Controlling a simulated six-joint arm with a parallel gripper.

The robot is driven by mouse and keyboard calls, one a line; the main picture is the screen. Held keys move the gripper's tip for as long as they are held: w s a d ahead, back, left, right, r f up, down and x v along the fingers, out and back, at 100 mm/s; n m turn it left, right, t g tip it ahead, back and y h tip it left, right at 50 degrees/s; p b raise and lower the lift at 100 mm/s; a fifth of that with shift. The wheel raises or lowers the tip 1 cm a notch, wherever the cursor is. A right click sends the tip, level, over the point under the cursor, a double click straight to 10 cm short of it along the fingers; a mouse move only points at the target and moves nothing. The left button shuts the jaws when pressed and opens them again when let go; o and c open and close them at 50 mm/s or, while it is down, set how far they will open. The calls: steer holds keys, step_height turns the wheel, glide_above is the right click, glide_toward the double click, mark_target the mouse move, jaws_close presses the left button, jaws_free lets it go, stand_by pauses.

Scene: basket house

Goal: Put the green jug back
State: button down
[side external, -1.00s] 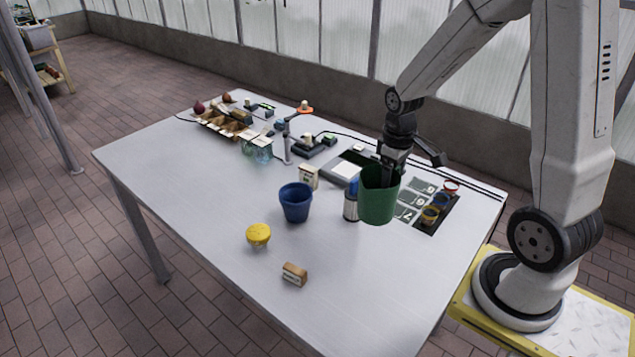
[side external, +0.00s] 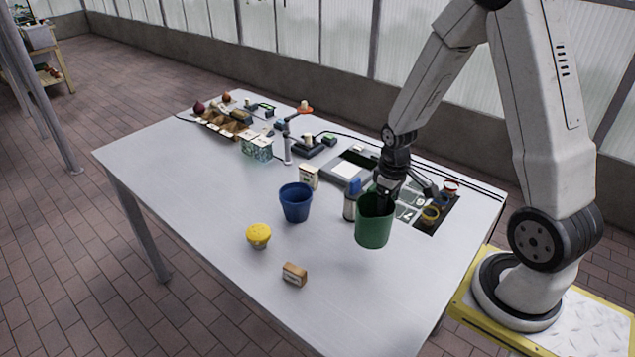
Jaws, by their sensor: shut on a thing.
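The green jug (side external: 373,228) is an open-topped, dark green container near the right half of the white table. My gripper (side external: 381,192) comes down from above, shut on the green jug at its rim; the fingertips are partly hidden by the jug. The jug is close to upright. I cannot tell whether its base touches the table or hangs just above it.
A blue pot (side external: 296,203) stands left of the jug. A bottle with a blue cap (side external: 352,199) stands close behind the jug. A yellow-topped cup (side external: 258,236) and a small brown block (side external: 294,274) lie nearer the front. The table's front right is clear.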

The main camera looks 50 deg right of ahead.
steer(key=shift+f, duration=1.65)
steer(key=shift+f, duration=0.1)
steer(key=shift+f, duration=1.7)
steer(key=shift+f, duration=0.15)
jaws_free()
steer(key=shift+a+r, duration=0.15)
steer(key=shift+r, duration=2.95)
steer(key=shift+a+r, duration=0.1)
steer(key=shift+r, duration=3)
